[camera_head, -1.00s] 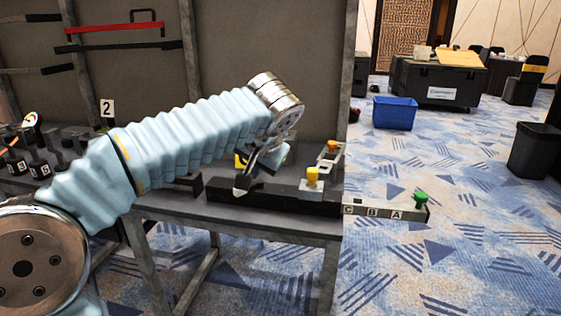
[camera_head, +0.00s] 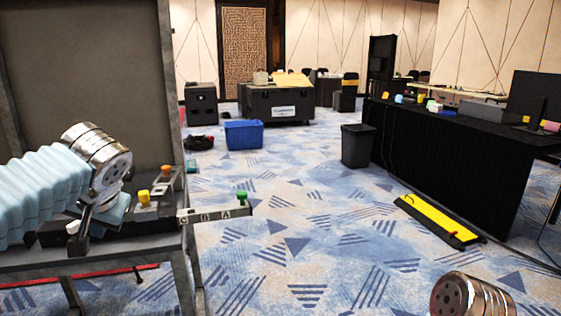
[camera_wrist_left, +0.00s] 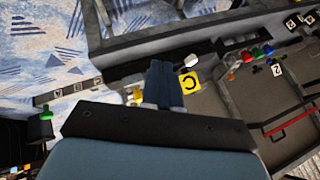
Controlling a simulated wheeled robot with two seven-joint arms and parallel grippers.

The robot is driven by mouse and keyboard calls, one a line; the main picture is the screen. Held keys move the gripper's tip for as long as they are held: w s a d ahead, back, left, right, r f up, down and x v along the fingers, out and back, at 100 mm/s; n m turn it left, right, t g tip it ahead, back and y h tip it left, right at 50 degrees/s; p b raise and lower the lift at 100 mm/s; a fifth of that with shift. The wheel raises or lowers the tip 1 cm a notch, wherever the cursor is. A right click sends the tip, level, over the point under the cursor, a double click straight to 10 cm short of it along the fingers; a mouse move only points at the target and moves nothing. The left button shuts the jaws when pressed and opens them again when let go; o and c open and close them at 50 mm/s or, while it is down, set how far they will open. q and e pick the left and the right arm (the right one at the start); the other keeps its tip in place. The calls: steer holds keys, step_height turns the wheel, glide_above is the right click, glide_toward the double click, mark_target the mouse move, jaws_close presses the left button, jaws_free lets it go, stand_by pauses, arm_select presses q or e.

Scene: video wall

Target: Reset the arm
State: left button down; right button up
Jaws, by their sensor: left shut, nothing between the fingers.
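My left arm comes in from the left over the workbench (camera_head: 130,258). Its gripper (camera_head: 84,222) hangs just above the bench, to the left of a yellow knob (camera_head: 144,198). The fingers are partly hidden by the wrist in the head view. In the left wrist view the left gripper (camera_wrist_left: 164,84) shows its fingers together, with nothing held. My right gripper is not in view; only a metal joint of my right arm shows at the lower right of the head view.
A bar lettered C, B, A (camera_head: 200,214) with a green knob (camera_head: 241,197) juts from the bench's right end. Open carpet lies beyond, with a blue bin (camera_head: 244,134), a black bin (camera_head: 357,146), a yellow-topped strip (camera_head: 437,219) and a black-draped table (camera_head: 455,165).

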arm_select(q)
steer(key=w+d+f+m+g+h, duration=0.15)
steer(key=d+f, duration=0.35)
steer(key=f, duration=0.5)
steer(key=w+d+f+m+h, duration=0.15)
steer(key=d+f, duration=0.35)
steer(key=f, duration=0.5)
steer(key=w+d+f+m+g+h, duration=0.15)
steer(key=d+f, duration=0.35)
steer(key=f, duration=0.5)
steer(key=s+d+f+n+h, duration=0.2)
steer(key=s+d+f, duration=0.2)
steer(key=s+f, duration=0.6)
steer(key=s+d+f+n+g+h, duration=0.1)
steer(key=s+d+f+n+h, duration=0.2)
steer(key=s+f, duration=0.7)
step_height(320, 180, down, 6)
steer(key=shift+s+d+f, duration=0.1)
steer(key=shift+s+d, duration=0.25)
steer(key=shift+d, duration=0.2)
steer(key=shift+n, duration=0.25)
